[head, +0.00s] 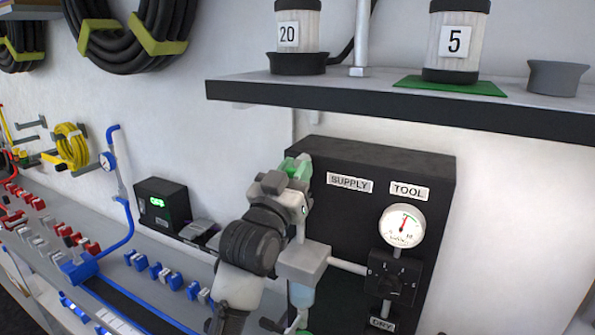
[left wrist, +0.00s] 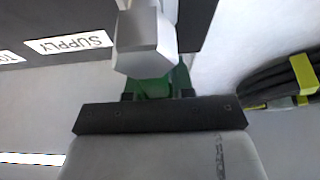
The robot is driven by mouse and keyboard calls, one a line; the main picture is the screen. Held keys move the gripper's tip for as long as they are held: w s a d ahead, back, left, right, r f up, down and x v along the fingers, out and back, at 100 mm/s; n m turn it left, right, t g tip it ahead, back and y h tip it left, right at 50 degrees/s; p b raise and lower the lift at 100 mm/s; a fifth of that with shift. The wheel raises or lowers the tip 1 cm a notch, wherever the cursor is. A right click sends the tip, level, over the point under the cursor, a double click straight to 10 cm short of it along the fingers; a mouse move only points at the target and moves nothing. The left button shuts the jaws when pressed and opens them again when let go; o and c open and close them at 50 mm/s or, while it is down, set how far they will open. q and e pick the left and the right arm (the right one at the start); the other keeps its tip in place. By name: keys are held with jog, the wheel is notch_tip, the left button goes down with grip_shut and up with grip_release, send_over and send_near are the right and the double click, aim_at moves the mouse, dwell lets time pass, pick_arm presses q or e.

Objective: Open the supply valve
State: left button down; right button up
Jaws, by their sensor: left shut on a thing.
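The supply valve's green handle (head: 298,167) is at the left edge of the black panel (head: 330,230), beside the SUPPLY label (head: 349,183). My left gripper (head: 289,180) is at the handle and shut on it, hiding much of it. In the left wrist view the green part (left wrist: 155,84) sits just ahead of the gripper's dark plate. A light grey block (left wrist: 145,42) stands beyond it. The valve's exact angle is hard to tell. My right gripper is not seen.
A grey fitting (head: 303,262) and pipe lie just below my left gripper. A round gauge (head: 403,225) and a dark knob block (head: 393,277) are to the right. A shelf (head: 400,100) with canisters overhangs the panel. A black box with a green display (head: 160,203) stands left.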

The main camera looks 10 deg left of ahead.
pick_arm(q)
jog(key=c, duration=1)
grip_release()
jog(key=shift+o, duration=0.2)
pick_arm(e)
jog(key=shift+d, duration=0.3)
pick_arm(q)
jog(key=b+v, duration=0.4)
jog(key=v, duration=0.6)
jog(key=shift+s+f, duration=0.2)
jog(key=shift+s, duration=0.15)
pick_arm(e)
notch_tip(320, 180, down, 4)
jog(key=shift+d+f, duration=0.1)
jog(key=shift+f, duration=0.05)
